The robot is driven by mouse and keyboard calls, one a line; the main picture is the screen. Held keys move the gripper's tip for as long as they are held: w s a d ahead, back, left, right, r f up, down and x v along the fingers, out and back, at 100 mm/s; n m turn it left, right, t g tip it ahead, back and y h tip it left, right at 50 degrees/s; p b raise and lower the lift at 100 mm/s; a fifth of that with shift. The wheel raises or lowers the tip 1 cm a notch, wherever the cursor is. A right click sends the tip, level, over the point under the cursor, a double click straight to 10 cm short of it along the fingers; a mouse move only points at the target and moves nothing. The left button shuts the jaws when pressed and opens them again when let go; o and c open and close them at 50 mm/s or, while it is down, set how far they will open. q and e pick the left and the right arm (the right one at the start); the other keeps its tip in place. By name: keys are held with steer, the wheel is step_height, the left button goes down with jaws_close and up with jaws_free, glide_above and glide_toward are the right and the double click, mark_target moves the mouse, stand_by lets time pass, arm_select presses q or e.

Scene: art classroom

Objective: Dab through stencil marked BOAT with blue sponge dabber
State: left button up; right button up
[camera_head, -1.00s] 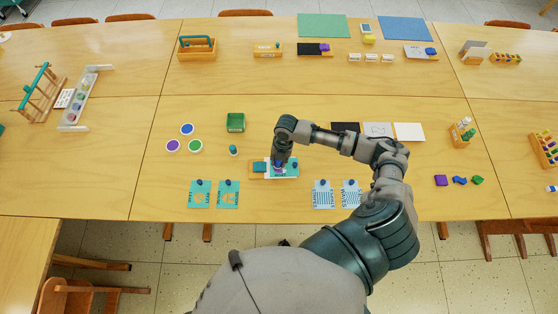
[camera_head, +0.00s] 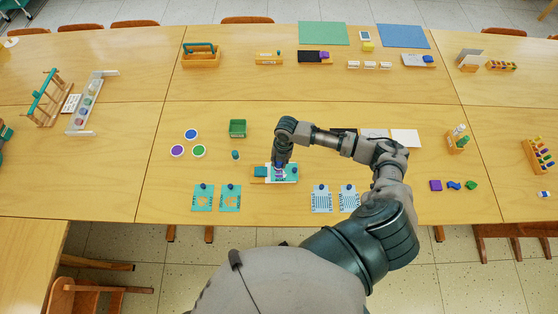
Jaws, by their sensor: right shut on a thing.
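My right gripper (camera_head: 279,165) reaches down over the teal stencil (camera_head: 292,179) at the table's middle front. It is shut on the blue sponge dabber, which is mostly hidden by the gripper; a small blue-violet patch shows at its tip. The stencil lies on white paper on a small wooden board (camera_head: 259,180). I cannot read its label or tell whether the dabber touches it. The blue paint pad (camera_head: 190,134) lies at the back left, above a purple pad (camera_head: 177,151) and a green pad (camera_head: 198,151). My left gripper is not in view.
Two teal stencils (camera_head: 203,203) lie front left and two blue-patterned cards (camera_head: 321,204) front right. A green tray (camera_head: 237,129) and a small teal upright piece (camera_head: 235,155) stand left of the gripper. White sheets (camera_head: 406,138) lie beyond my right arm.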

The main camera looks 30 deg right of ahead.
steer(key=shift+h, duration=0.7)
steer(key=shift+s+d+f+b, duration=0.2)
steer(key=shift+d+f, duration=0.05)
steer(key=shift+f, duration=0.7)
steer(key=shift+s+d+f+b, duration=0.15)
steer(key=shift+d+f+b, duration=0.1)
steer(key=shift+f, duration=0.75)
steer(key=shift+s+d+f+b, duration=0.2)
steer(key=shift+f, duration=0.75)
steer(key=shift+f, duration=0.45)
steer(key=shift+s+f, duration=0.1)
step_height(320, 180, up, 7)
steer(key=p, duration=0.7)
steer(key=shift+w+d+f+b, duration=0.2)
steer(key=shift+w+f+b, duration=0.2)
steer(key=shift+f+b, duration=0.5)
steer(key=shift+w+d+f+b, duration=0.2)
steer(key=shift+w+f+b, duration=0.25)
steer(key=shift+f, duration=0.65)
steer(key=shift+w+d+f+b, duration=0.2)
steer(key=shift+w+f+b, duration=0.1)
steer(key=shift+f+b, duration=0.65)
